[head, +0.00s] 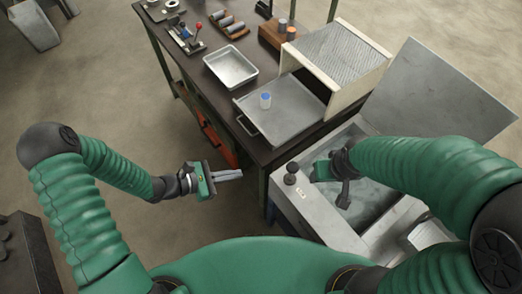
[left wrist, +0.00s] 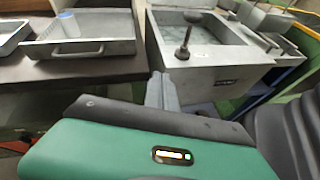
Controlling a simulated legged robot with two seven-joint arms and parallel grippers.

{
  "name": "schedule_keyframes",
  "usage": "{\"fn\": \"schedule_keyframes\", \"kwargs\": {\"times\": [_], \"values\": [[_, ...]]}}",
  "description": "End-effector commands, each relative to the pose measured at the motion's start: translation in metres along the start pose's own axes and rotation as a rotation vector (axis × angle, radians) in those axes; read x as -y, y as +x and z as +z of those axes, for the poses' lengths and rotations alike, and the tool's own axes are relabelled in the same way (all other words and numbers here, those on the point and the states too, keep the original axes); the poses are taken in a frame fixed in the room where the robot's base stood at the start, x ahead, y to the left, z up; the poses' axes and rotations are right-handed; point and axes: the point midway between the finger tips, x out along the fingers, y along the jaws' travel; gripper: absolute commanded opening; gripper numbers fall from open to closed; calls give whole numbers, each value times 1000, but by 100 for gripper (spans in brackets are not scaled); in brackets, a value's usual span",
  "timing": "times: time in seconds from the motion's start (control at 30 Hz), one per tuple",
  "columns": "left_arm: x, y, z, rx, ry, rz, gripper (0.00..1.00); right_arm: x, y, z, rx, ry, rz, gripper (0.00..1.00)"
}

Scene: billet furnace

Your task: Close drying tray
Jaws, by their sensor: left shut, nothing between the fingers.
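The drying tray (head: 278,112) is a flat grey metal tray pulled out of the drying box (head: 340,62), with a handle (head: 247,126) on its near-left edge. A small blue-capped container (head: 265,100) stands on the tray. In the left wrist view the tray (left wrist: 112,30) and its handle (left wrist: 68,50) are at the upper left. My left gripper (head: 238,174) is shut and empty, in front of the table and below the handle, apart from it. It also shows in the left wrist view (left wrist: 160,85). My right gripper is over the open basin; its fingers are largely hidden.
A shallow metal pan (head: 231,67) sits left of the tray on the dark table. The open basin (head: 370,195) with its raised lid (head: 440,92) stands right of the table. A black knob (head: 290,178) sticks up from its near-left corner.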

Motion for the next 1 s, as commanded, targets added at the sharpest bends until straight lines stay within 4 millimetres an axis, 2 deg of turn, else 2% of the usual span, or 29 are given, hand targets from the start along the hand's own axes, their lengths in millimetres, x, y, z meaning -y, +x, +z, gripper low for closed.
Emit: {"fn": "schedule_keyframes", "kwargs": {"times": [0.03,0.1,0.17,0.27,0.37,0.73,0.8,1.0], "values": [[-15,4,-12,40,-89,91,0,0,4,1,0,0,0,58],[-32,5,-21,74,-168,184,0,0,5,1,0,0,0,58],[-40,6,-24,87,-201,224,0,0,5,1,0,0,0,58],[-45,12,-24,90,-211,236,0,0,3,1,0,0,0,58],[-48,27,-22,88,-209,232,0,0,1,0,0,0,0,58],[-65,104,-18,86,-208,229,0,0,-10,-2,0,0,0,58],[-70,115,-12,87,-207,229,0,0,-14,-3,0,0,0,58],[-76,135,-6,85,-208,230,0,0,-18,-4,0,0,0,58]]}}
